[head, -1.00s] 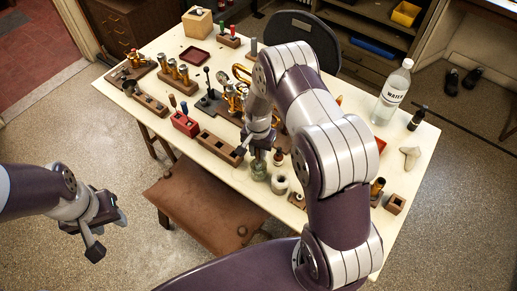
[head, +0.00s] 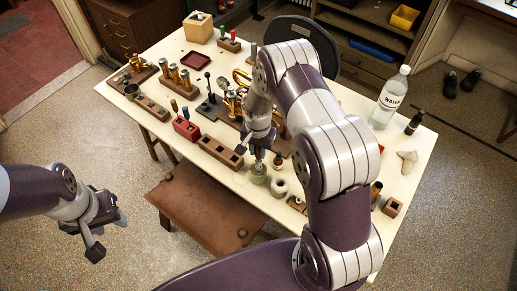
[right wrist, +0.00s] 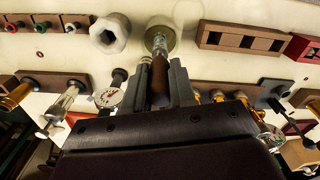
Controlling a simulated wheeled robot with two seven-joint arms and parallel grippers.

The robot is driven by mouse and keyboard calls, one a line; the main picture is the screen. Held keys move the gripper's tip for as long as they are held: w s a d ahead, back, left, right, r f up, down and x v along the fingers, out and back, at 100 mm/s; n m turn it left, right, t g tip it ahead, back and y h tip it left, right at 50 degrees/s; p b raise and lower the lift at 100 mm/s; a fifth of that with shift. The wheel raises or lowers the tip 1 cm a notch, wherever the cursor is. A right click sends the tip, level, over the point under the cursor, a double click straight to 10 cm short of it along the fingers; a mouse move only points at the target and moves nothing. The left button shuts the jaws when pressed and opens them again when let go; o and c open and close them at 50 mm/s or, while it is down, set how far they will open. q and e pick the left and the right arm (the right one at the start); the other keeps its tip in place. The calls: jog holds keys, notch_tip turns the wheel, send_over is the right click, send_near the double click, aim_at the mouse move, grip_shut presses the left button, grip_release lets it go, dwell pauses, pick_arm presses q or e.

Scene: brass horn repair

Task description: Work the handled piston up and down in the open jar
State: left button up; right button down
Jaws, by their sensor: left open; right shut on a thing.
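The open jar (head: 258,174) is a small clear glass jar standing on the table near its front edge. In the right wrist view its round mouth (right wrist: 161,36) shows at the top. The handled piston has a brown handle (right wrist: 159,76) and a pale metal rod that runs into the jar mouth. My right gripper (head: 260,147) is above the jar and shut on the piston handle, with a grey finger on each side (right wrist: 159,95). The piston's lower end inside the jar is hard to make out. My left gripper (head: 108,226) is open and empty, off the table at the left.
A white ring-shaped piece (head: 279,187) stands close to the right of the jar. A wooden block with square wells (head: 219,150) is to its left. A water bottle (head: 390,98) stands at the right. A brown stool (head: 205,210) is in front.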

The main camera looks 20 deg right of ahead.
notch_tip(320, 180, up, 7)
jog(key=p, duration=0.5)
jog(key=shift+r, duration=0.2)
jog(key=shift+f, duration=0.1)
